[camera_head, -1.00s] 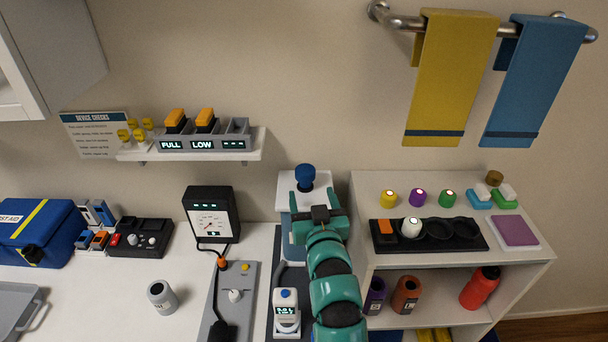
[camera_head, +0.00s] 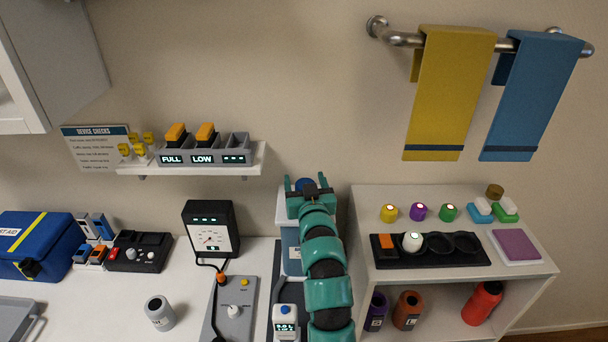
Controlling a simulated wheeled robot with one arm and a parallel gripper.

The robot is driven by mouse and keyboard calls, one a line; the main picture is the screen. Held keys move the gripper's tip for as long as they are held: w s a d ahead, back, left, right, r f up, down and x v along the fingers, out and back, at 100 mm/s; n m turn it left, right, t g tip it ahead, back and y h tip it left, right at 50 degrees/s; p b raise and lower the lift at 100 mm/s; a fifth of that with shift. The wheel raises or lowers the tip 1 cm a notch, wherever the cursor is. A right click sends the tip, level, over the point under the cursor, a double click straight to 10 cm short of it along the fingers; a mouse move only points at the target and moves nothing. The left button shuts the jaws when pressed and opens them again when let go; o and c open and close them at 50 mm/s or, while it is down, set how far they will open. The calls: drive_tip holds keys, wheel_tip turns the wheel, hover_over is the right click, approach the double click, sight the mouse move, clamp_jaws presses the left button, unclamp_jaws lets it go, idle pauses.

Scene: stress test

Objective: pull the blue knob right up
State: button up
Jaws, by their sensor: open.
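The blue knob (camera_head: 304,184) sits on top of a white and blue-grey device (camera_head: 290,238) at the middle of the counter. My gripper (camera_head: 306,182) is open, with its teal fingers at the knob, one on each side as seen from here. The gripper body hides the lower part of the knob, and I cannot tell whether the fingers touch it. My arm covers much of the device's right side.
A small white device with a display (camera_head: 285,322) stands in front, left of my arm. A black gauge box (camera_head: 211,229) stands to the left. A white shelf unit (camera_head: 357,215) is close on the right. A wall shelf (camera_head: 258,158) with chargers hangs at upper left.

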sight(304, 178)
drive_tip(key=shift+w+a, duration=0.1)
drive_tip(key=shift+w, duration=0.65)
drive_tip(key=c, duration=1.4)
wheel_tip(304, 178, up, 20)
drive_tip(key=b, duration=0.5)
drive_tip(key=shift+s+r, duration=0.1)
drive_tip(key=shift+r, duration=0.05)
drive_tip(key=o, duration=1.3)
drive_tip(key=shift+o, duration=0.5)
